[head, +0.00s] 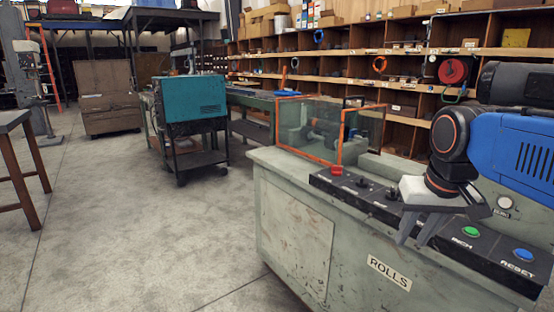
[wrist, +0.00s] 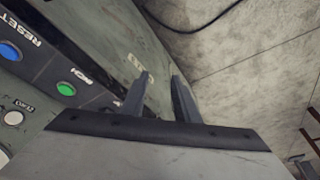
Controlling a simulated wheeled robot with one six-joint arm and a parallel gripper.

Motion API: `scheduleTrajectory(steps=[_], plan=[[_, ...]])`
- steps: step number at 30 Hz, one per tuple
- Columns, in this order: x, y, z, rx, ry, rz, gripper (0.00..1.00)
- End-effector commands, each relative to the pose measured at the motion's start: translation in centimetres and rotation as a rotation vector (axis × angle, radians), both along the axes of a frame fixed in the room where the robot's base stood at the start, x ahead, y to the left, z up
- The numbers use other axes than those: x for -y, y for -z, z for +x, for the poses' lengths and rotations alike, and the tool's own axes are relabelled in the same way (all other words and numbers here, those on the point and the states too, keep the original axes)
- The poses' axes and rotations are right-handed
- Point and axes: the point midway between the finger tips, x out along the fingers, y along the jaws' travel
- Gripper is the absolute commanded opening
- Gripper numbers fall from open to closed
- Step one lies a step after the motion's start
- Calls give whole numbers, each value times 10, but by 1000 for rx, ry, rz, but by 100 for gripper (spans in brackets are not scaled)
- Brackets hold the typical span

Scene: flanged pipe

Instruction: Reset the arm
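My gripper (head: 413,241) hangs over the front edge of the grey-green machine cabinet (head: 290,225), by its dark control panel (head: 485,252), fingers pointing down. In the wrist view, a clear gap shows between the two fingers (wrist: 161,84), with nothing held. My blue-and-black arm reaches in from the right. No pipe shows clearly in either view. A blue button (head: 523,254) labelled RESET and a green button (head: 471,231) labelled INCH lie right of the gripper. The wrist view also shows the blue button (wrist: 10,51) and green button (wrist: 66,88).
An orange-framed clear guard (head: 341,138) stands on the cabinet, near a red button (head: 337,170) and black knobs (head: 363,182). A teal machine (head: 190,98) on a cart stands behind left. Shelves (head: 300,65) line the back. The concrete floor (head: 150,220) at left is open.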

Motion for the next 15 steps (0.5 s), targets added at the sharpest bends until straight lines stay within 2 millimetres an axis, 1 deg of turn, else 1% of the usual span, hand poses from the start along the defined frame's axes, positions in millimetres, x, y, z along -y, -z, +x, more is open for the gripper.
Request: scheduleTrajectory(steps=[1,6,9,12,15], plan=[[0,14,-16,11,-10,-3,28],[0,63,-61,50,-49,-17,28],[0,90,-82,70,-68,-24,28],[0,110,-97,85,-83,-31,28],[-1,123,-106,94,-91,-33,28]])
